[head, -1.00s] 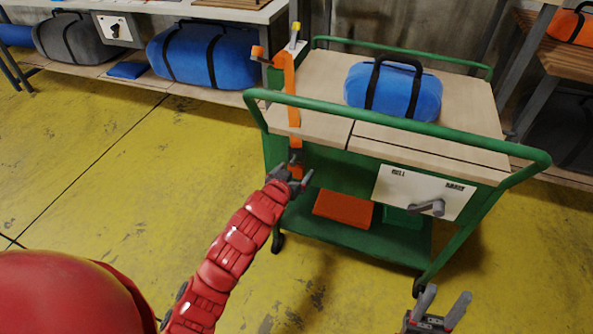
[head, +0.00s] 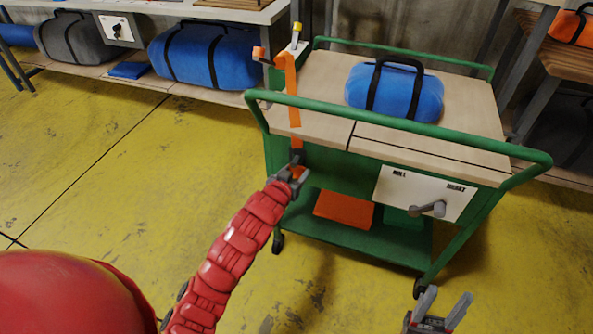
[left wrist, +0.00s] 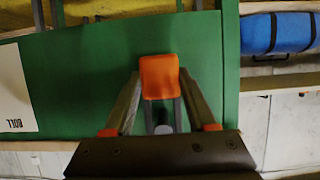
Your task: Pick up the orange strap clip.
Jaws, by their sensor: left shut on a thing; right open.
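The orange strap clip (left wrist: 159,77) shows in the left wrist view between my left gripper's fingers (left wrist: 160,105). In the head view an orange strap (head: 293,95) hangs down the near left corner of the green cart. My left gripper (head: 297,172) is at the strap's lower end, shut on the clip, which it mostly hides there. My right gripper (head: 448,306) is open and empty at the bottom edge of the head view, in front of the cart.
The green cart (head: 400,112) carries a blue bag (head: 395,93) on its wooden top. A white panel with a lever (head: 428,208) is on its front. An orange box (head: 344,208) lies on its lower shelf. Yellow floor on the left is clear.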

